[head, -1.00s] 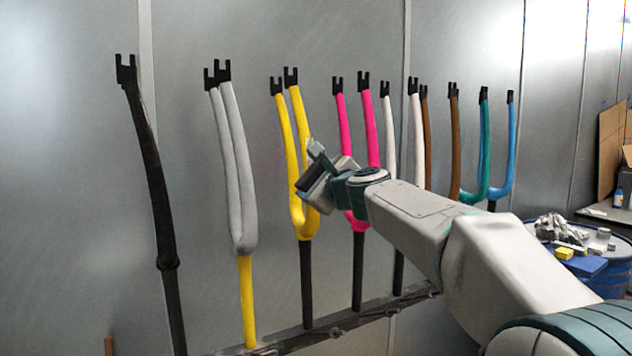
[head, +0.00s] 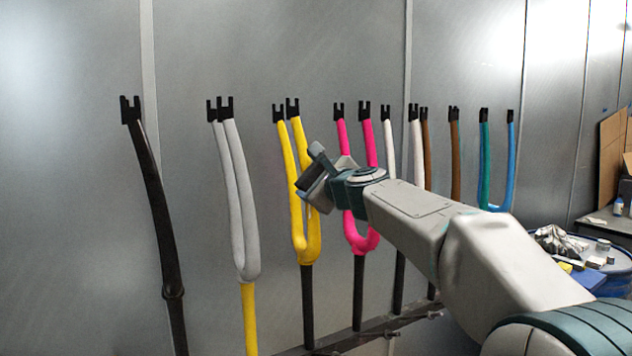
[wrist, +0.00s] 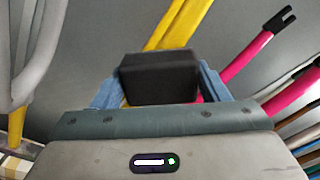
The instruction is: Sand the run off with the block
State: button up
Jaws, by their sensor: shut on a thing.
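My gripper (head: 316,178) is raised in front of the hanging forks, at the yellow fork (head: 307,240) in the head picture. It is shut on a dark sanding block (wrist: 158,78). In the wrist view the block sits between the two blue fingers, with yellow tubing rising behind it. I cannot tell whether the block touches the fork. The pink fork (head: 360,240) is just to the right, partly behind my gripper. No paint run can be made out on any fork.
A grey fork (head: 243,215) and a black fork (head: 160,220) stand to the left. White, brown and blue-teal forks (head: 485,155) stand to the right. A rack rail (head: 400,318) runs low. A blue drum (head: 617,275) with cloths and small items stands at right.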

notch_tip(320, 180, up, 4)
jog(key=p, duration=0.4)
send_over(312, 224)
jog(key=v, duration=0.2)
jog(key=shift+s, duration=0.1)
jog(key=f+b, duration=0.9)
jog(key=b, duration=0.1)
jog(key=s+f+b, duration=0.1)
jog(key=f+b, duration=0.4)
jog(key=shift+d+f+b, duration=0.3)
jog(key=shift+d+f, duration=0.05)
dwell(0.3)
jog(key=shift+s, duration=0.1)
jog(key=shift+b+v, duration=0.8)
jog(key=shift+v, duration=2.15)
jog(key=v, duration=0.3)
jog(key=shift+b, duration=0.3)
